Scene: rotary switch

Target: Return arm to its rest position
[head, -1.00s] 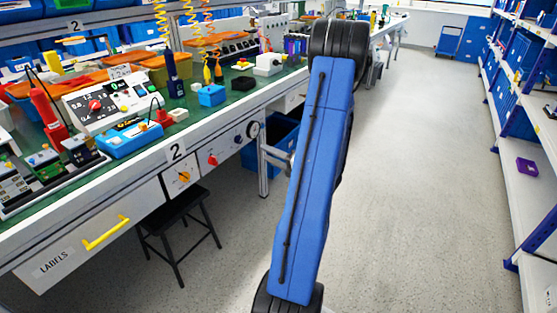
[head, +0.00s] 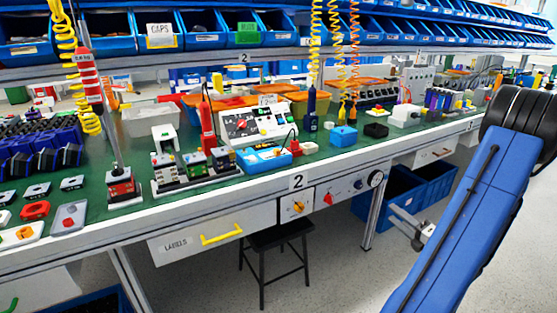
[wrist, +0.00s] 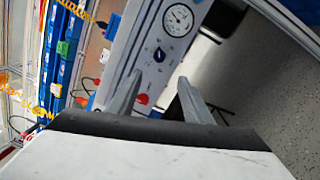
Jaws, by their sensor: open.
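My gripper (head: 398,212) shows as grey fingers beside my blue arm link in the head view, out in front of the bench's front panel. In the wrist view my gripper (wrist: 159,77) is open and empty, with its two grey fingers apart. The panel carries an orange rotary knob (head: 295,207), a red knob (head: 328,198), a black knob (head: 358,184) and a round gauge (head: 376,178). In the wrist view the red knob (wrist: 141,98) shows between the fingers, with the black knob (wrist: 159,54) and gauge (wrist: 178,20) beyond. The fingers appear clear of the panel.
The long green-topped bench (head: 130,210) runs across the view, crowded with devices and bins. A black stool (head: 276,250) stands under it. Blue crates (head: 425,193) sit below the bench at right. Grey floor (head: 340,270) in front of the bench is clear.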

